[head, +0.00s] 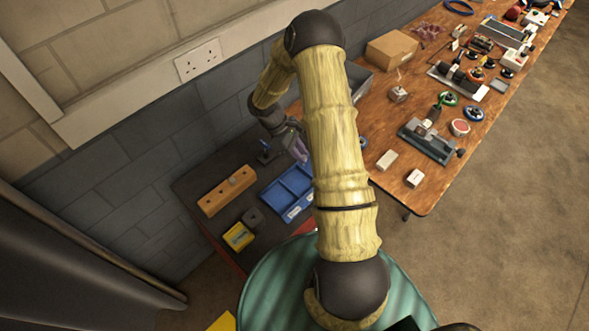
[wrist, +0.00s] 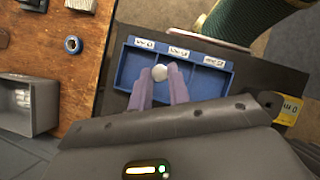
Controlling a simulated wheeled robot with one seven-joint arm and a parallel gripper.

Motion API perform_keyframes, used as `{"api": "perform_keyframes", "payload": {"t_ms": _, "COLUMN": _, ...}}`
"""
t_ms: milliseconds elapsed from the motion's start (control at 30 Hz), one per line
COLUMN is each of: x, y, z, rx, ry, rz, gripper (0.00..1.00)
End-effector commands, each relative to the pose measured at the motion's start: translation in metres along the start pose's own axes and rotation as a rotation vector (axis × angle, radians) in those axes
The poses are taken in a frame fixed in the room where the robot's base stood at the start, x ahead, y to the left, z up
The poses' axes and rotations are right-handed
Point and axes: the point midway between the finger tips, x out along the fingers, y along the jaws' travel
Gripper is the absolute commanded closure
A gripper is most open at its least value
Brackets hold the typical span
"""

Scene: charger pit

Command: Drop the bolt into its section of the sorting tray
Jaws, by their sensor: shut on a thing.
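The blue sorting tray (head: 268,203) lies on the dark bench, left of my arm in the head view. In the wrist view the tray (wrist: 124,68) shows divided sections and white labels along its far edge; the label words are too small to read surely. My gripper (wrist: 161,76) has purple fingers, shut on the bolt, whose pale round head (wrist: 160,73) shows between the tips. The bolt appears over the tray's left-to-middle part in the wrist view; its height is unclear. In the head view my gripper (head: 299,150) is beyond the tray, and the bolt cannot be made out.
The wooden workbench (head: 395,205) to the right holds a vise (head: 430,142), a cardboard box (head: 391,49) and several small parts. A grey bin (wrist: 43,103) shows left in the wrist view.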

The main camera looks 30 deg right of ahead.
Motion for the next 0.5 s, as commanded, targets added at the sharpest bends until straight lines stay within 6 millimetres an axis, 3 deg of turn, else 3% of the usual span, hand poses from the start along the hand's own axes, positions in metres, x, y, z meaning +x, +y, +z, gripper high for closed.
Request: {"api": "perform_keyframes", "payload": {"t_ms": 500, "x": -0.0028, "y": 0.0019, "z": 0.0046, "rx": -0.05, "ry": -0.006, "rz": 0.028, "gripper": 1.0}}
